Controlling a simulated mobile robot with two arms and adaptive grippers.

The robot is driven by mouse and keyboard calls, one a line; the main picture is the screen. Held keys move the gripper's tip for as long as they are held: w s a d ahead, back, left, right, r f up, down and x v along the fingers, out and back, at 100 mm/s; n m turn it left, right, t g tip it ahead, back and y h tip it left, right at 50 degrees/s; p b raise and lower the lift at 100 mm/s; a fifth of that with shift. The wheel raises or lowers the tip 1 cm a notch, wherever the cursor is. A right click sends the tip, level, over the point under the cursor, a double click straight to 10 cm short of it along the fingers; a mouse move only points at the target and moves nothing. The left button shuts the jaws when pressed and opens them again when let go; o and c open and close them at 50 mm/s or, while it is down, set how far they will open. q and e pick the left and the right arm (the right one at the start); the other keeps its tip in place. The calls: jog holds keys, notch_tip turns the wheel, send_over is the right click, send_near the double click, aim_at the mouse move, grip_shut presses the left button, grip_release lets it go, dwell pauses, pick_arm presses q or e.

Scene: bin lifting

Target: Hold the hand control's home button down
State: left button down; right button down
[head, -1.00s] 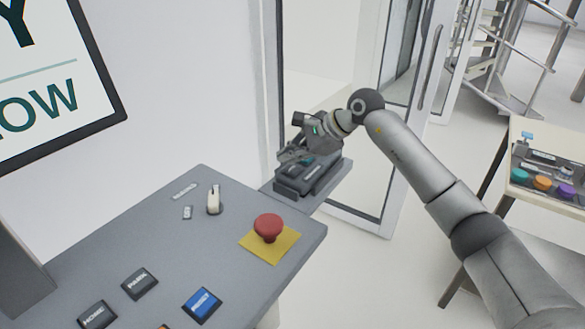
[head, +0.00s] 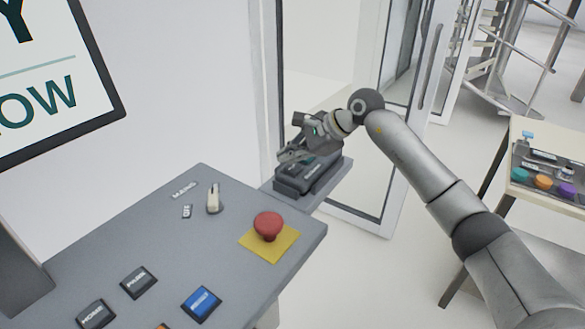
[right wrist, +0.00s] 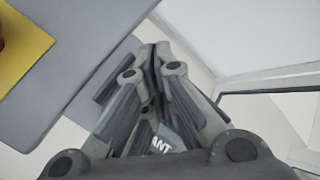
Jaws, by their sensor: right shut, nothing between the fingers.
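The hand control (head: 318,178) is a dark box on a grey side shelf, beyond the far right corner of the grey console. My right gripper (head: 284,157) is shut and empty, with its fingers over the left part of the hand control. In the right wrist view the closed fingers (right wrist: 158,62) cover most of what is below. Part of a white label ending in "ANT" shows between the finger links. The hand control's home button cannot be made out, and I cannot tell whether the fingertips touch it. My left gripper is not in view.
The console (head: 150,235) carries a red mushroom button (head: 268,226) on a yellow plate, a pale switch (head: 213,200), a blue button (head: 201,304) and a separate dark HOME button (head: 96,314). A glass door (head: 345,110) stands behind the hand control. A table (head: 545,135) with coloured buttons is at right.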

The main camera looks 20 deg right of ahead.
aim_at(291, 169)
jog(key=shift+f+b, duration=0.6)
jog(key=shift+f, duration=0.2)
dwell(0.6)
jog(key=shift+r, duration=0.15)
dwell(1.1)
jog(key=shift+r+p, duration=0.5)
jog(key=shift+r, duration=0.4)
jog(key=shift+r+p, duration=1.3)
jog(key=shift+r, duration=1.25)
jog(key=shift+f, duration=0.1)
